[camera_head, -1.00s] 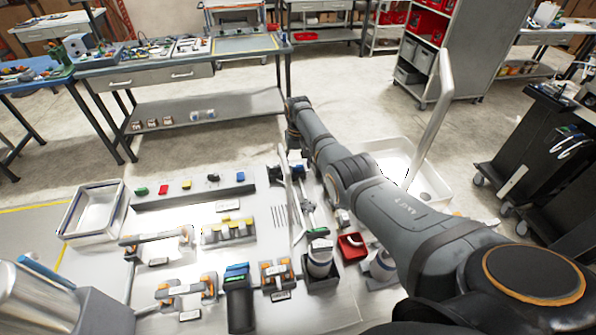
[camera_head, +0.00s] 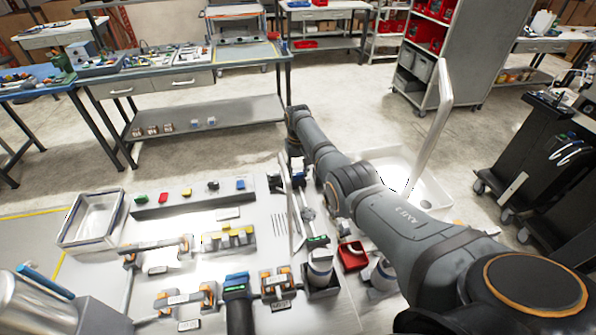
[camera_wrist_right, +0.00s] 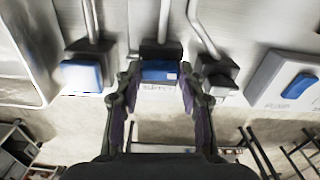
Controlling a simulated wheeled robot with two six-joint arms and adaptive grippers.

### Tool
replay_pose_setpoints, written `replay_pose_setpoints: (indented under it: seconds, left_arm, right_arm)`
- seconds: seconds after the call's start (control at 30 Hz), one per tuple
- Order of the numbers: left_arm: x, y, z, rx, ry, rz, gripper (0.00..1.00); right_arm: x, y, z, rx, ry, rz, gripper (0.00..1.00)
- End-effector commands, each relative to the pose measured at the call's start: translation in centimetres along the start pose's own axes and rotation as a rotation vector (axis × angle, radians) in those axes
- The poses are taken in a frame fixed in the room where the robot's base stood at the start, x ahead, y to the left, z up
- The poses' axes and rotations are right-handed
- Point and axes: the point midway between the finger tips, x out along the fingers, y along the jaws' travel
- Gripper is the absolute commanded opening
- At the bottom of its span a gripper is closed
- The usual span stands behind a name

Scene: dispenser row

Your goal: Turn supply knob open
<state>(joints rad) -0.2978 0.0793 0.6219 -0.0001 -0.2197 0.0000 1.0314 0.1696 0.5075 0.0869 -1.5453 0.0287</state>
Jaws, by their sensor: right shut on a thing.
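In the right wrist view a blue knob (camera_wrist_right: 160,70) on a dark block, with a metal pipe rising above it, sits between the two fingers of my right gripper (camera_wrist_right: 159,74). The fingers are closed on its sides. A small label shows just below the knob. Another blue knob (camera_wrist_right: 82,75) is on the left and a dark one (camera_wrist_right: 221,82) on the right, each under its own pipe. In the head view my right gripper (camera_head: 298,168) is small at the end of the arm, and the details of its grip are too small to tell. My left gripper is not seen.
A white box with a blue switch (camera_wrist_right: 300,85) is at the right in the wrist view. In the head view, a strip with coloured buttons (camera_head: 195,198), an empty tray (camera_head: 72,222), a red bin (camera_head: 352,256) and a larger white tray (camera_head: 432,192) stand on the worktop.

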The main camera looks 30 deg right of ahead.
Motion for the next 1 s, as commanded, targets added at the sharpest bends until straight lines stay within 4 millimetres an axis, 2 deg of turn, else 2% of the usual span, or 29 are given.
replay_pose_setpoints:
  seconds: [1.0]
  left_arm:
    - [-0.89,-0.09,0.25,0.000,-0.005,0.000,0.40]
  right_arm:
    - [0.00,-0.03,0.00,-0.915,0.000,0.000,0.08]
